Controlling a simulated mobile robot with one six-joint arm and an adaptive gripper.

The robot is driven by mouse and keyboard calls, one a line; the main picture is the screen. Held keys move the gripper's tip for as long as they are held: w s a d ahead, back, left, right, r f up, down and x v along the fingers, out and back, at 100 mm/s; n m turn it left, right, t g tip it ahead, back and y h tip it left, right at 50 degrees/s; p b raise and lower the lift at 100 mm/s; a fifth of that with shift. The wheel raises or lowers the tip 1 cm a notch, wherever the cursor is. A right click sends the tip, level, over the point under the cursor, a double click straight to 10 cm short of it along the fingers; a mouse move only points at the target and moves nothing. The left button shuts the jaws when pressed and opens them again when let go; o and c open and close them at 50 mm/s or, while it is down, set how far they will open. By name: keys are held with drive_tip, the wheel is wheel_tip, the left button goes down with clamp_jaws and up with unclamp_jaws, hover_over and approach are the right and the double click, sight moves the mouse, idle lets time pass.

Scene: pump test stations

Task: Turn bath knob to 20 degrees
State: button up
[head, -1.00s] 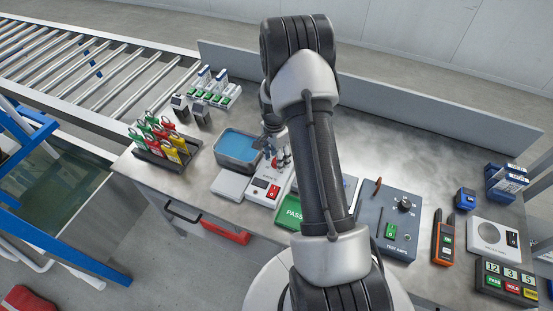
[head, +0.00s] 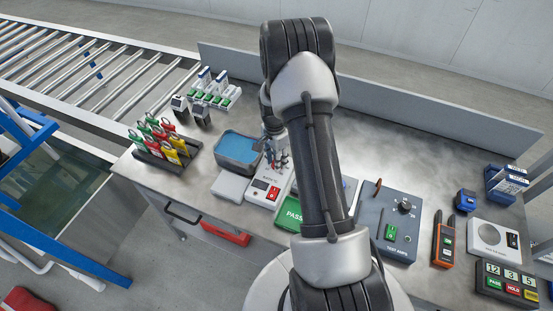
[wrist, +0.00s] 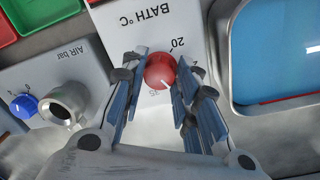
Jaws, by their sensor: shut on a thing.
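The bath knob (wrist: 159,70) is a red round knob on a white panel (wrist: 143,22) marked BATH °C, seen in the wrist view. A small white mark shows on the knob's lower right edge. The printed 20 is just above and right of the knob; other scale numbers are partly covered by my fingers. My gripper (wrist: 156,80) is shut on the knob, one finger on its left and one on its right. In the head view my gripper (head: 277,161) is low over the bench beside the blue water bath, and the knob is too small to read.
The water bath (wrist: 236,60) stands close to the right of my fingers. A blue AIR bar knob (wrist: 24,106) and a metal fitting (wrist: 68,103) are to the left. A test amps box (head: 372,222) and an orange handheld meter (head: 443,240) stand further right on the bench.

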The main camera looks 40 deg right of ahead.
drive_tip(key=shift+n, duration=0.3)
drive_tip(key=n, duration=0.4)
drive_tip(key=shift+n, duration=0.3)
drive_tip(key=n, duration=0.5)
drive_tip(key=shift+s, duration=0.1)
drive_tip(key=n, duration=0.5)
drive_tip(key=shift+n+h, duration=0.3)
drive_tip(key=shift+n, duration=0.1)
drive_tip(key=n+p, duration=0.1)
drive_tip(key=n, duration=0.4)
drive_tip(key=shift+n+t, duration=0.3)
drive_tip(key=shift+t, duration=0.1)
drive_tip(key=o, duration=1.1)
